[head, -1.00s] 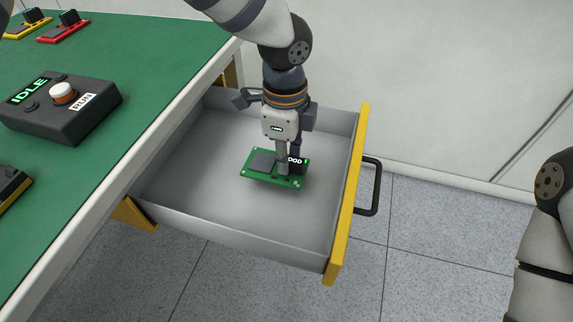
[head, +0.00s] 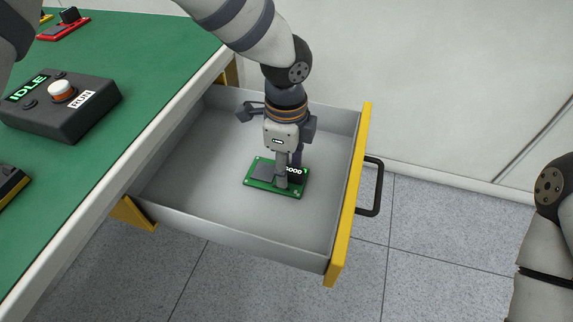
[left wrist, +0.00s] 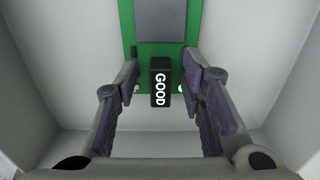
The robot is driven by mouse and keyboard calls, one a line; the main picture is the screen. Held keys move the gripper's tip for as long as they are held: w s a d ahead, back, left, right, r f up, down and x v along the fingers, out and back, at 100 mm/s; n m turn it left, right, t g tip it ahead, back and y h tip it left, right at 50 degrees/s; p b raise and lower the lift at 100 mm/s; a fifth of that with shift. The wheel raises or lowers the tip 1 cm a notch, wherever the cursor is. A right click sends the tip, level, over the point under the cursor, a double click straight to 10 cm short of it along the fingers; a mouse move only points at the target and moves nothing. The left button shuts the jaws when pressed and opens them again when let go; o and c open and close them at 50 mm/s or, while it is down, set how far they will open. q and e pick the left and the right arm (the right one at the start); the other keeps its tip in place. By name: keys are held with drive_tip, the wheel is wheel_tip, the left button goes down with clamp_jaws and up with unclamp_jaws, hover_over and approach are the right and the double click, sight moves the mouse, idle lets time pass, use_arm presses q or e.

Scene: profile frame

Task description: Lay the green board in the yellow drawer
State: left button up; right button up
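The green board (head: 265,184), with a grey chip and a black block whose display reads GOOD in the left wrist view, lies flat on the floor of the drawer. The drawer is pulled out, with grey inside walls and a yellow front (head: 348,200). My left gripper (head: 289,176) points down into the drawer over the board. In the left wrist view its fingers (left wrist: 163,78) stand apart on both sides of the black block (left wrist: 160,82), with a gap on each side. My right gripper is out of view; only part of the right arm shows at the right edge.
The green-topped bench (head: 150,60) stands to the left, with a dark control box (head: 62,108) reading IDLE and RUN. A red-edged item (head: 64,30) lies at its back. A black handle (head: 372,188) sticks out from the drawer front. The drawer's left and front floor is bare.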

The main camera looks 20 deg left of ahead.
use_arm(q)
wheel_tip(320, 180, up, 12)
drive_tip(key=p, duration=0.1)
drive_tip(key=shift+f, duration=0.1)
